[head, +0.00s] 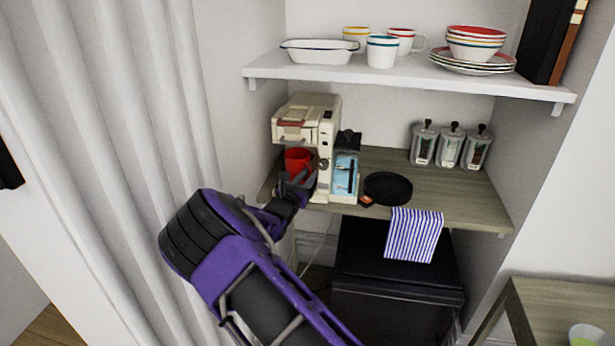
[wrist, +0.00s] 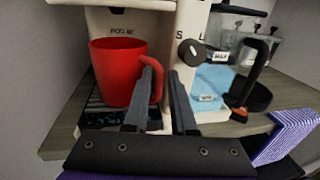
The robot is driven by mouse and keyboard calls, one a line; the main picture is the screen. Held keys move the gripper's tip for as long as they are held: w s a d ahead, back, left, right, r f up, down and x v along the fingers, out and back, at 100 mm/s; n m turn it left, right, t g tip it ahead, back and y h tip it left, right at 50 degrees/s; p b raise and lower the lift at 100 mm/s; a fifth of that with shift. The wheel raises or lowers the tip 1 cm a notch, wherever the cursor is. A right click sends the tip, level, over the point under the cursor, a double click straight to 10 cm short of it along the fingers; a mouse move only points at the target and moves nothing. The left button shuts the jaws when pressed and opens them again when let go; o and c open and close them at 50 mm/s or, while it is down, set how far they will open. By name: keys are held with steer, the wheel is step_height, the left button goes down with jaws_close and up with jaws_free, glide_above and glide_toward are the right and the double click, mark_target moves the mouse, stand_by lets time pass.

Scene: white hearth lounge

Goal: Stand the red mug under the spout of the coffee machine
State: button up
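The red mug (head: 297,160) stands upright in the bay of the cream coffee machine (head: 325,120), below its overhanging head. In the wrist view the mug (wrist: 117,75) is on the dark slatted drip tray (wrist: 100,118), with a dark spout (wrist: 117,10) above it. Its handle points right and toward me. My gripper (wrist: 162,72) is at the handle, one finger on either side of its outer part. A gap shows between the handle and the right finger, so the fingers look open. In the head view my gripper (head: 292,185) partly hides the mug's lower part.
A striped cloth (head: 414,235) hangs over the counter edge. A shelf (head: 400,74) with dishes is above; a curtain (head: 130,150) is on the left.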

steer(key=shift+o, duration=1)
steer(key=shift+r, duration=0.2)
steer(key=v, duration=1.2)
steer(key=shift+p, duration=0.3)
steer(key=shift+f, duration=0.1)
